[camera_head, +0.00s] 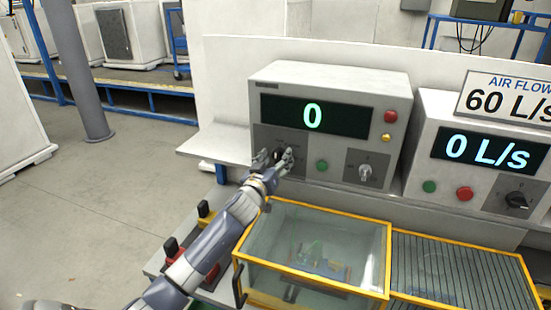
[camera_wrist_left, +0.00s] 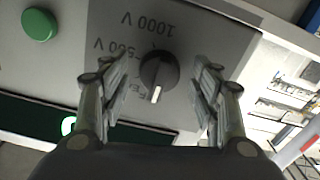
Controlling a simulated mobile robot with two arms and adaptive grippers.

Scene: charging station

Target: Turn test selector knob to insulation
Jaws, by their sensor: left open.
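A black knob (camera_wrist_left: 159,72) with a white pointer sits on a dark grey panel in the left wrist view, which shows the labels upside down. Its pointer faces the picture's bottom, slightly left. Labels "1000 V" and "500 V" are readable; another is partly hidden by a finger. My left gripper (camera_wrist_left: 160,88) is open, one finger on each side of the knob; contact is not visible. In the head view, my left gripper (camera_head: 272,160) is at the left panel and largely hides this knob. A second, grey knob (camera_head: 365,173) is on the right panel; its labels are too small to read.
The tester box (camera_head: 398,100) reads 0, with a green button (camera_head: 321,165) between the knobs and a red button (camera_head: 390,116) above right. An air flow box (camera_head: 423,144) stands to the right. A yellow-framed clear case (camera_head: 330,218) sits below my gripper.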

